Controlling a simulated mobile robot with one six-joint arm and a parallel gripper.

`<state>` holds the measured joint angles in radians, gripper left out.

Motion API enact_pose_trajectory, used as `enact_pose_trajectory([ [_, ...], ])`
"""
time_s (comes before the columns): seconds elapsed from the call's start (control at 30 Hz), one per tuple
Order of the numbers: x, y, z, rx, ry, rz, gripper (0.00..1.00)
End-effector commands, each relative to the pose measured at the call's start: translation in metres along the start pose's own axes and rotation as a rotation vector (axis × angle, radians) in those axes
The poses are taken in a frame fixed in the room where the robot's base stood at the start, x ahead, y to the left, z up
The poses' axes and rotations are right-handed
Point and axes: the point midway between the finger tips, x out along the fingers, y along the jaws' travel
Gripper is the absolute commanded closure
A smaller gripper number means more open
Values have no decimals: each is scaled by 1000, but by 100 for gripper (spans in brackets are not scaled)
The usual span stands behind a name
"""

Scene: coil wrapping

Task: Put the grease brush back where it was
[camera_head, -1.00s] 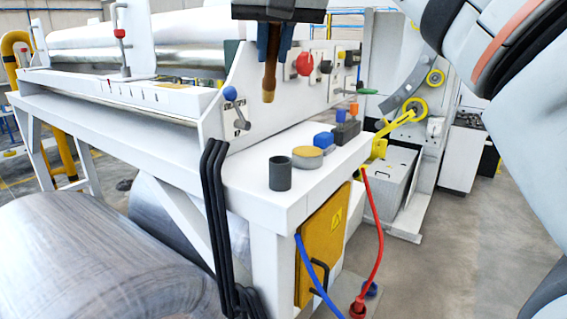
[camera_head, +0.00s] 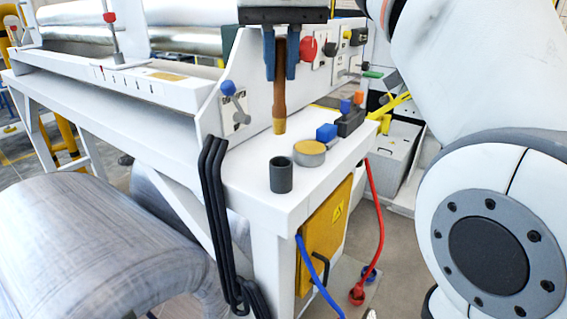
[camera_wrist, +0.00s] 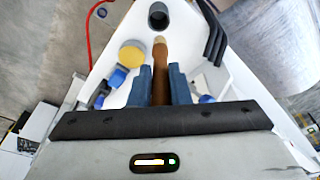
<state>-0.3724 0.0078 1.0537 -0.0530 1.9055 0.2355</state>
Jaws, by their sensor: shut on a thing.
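My gripper (camera_head: 280,62) points down above the white bench top, with its blue fingers shut on the grease brush (camera_head: 279,98). The brush has a brown handle and a tan tip, and it hangs upright with the tip down. In the wrist view the brush (camera_wrist: 160,72) lies between the two fingers (camera_wrist: 160,85), its tip towards a dark grey cup. The cup (camera_head: 280,175) stands upright and open on the bench near its front corner, and it also shows in the wrist view (camera_wrist: 158,16). The brush tip is above and apart from the cup.
A round tin with a yellow top (camera_head: 309,153) stands beside the cup. A blue block (camera_head: 326,133) and a dark box (camera_head: 350,122) lie further back on the bench (camera_head: 247,178). Black cables (camera_head: 213,210) hang at the left edge. A panel with knobs (camera_head: 232,110) rises behind.

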Motion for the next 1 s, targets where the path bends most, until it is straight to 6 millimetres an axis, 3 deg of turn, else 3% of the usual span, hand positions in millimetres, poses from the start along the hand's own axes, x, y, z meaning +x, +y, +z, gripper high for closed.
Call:
enact_pose_trajectory([
  [0.13, 12, 1, 7, -12, -71, -5, 100],
  [0.3, 42, 1, 13, -12, -70, -5, 100],
  [0.8, 95, 1, 22, -11, -67, -5, 100],
  [1.0, 98, 1, 22, -11, -65, -5, 100],
])
